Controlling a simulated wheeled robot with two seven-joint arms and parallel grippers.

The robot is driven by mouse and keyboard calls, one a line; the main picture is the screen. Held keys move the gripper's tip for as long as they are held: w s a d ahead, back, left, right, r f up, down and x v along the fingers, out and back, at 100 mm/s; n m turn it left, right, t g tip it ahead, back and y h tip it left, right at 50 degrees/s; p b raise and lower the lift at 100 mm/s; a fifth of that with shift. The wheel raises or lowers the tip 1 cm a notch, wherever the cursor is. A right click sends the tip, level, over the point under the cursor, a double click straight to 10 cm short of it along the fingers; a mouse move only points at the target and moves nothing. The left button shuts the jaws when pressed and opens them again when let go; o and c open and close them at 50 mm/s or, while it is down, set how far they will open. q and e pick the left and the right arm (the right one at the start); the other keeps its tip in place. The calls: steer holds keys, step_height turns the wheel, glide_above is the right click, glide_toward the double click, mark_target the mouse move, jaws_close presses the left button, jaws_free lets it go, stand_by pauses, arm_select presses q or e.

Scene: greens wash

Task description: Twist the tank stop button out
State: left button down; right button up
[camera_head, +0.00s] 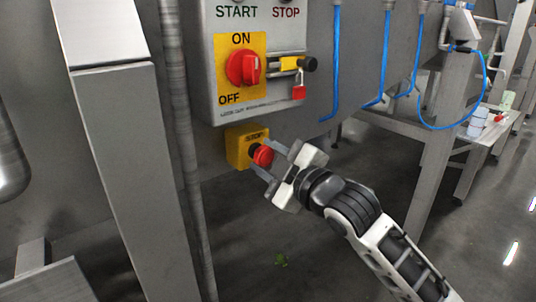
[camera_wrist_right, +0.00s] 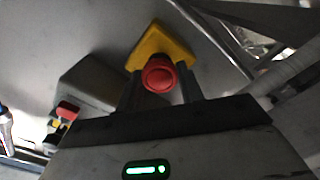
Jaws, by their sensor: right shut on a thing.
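The tank stop button is a red mushroom knob (camera_head: 263,156) on a yellow box (camera_head: 238,150) marked STOP, below the grey control panel. My right gripper (camera_head: 268,160) reaches in from the lower right, shut on the red knob with one finger on each side. In the right wrist view the red knob (camera_wrist_right: 159,74) sits between the two fingers (camera_wrist_right: 160,90), in front of the yellow box (camera_wrist_right: 165,45). Whether the knob is pressed in or out cannot be told. My left gripper is not in view.
Above is the control panel (camera_head: 212,90) with a red ON/OFF rotary switch (camera_head: 243,68) and a red padlock (camera_head: 299,91) on a yellow latch. A vertical pipe (camera_head: 185,150) and a steel post (camera_head: 125,170) stand to the left. Blue hoses (camera_head: 337,60) hang to the right.

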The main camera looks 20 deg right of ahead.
steer(key=shift+r+m+p, duration=0.15)
steer(key=shift+m+p, duration=0.55)
steer(key=shift+m, duration=0.1)
steer(key=shift+m+p, duration=1.05)
steer(key=shift+m, duration=0.05)
steer(key=shift+m+p, duration=0.95)
steer(key=shift+m, duration=0.25)
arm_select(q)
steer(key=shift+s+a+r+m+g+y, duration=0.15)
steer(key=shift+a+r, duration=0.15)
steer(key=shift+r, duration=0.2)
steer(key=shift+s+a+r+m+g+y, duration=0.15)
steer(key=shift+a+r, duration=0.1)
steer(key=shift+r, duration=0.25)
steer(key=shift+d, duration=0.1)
arm_select(e)
steer(key=shift+f+m, duration=0.2)
steer(key=shift+m, duration=0.2)
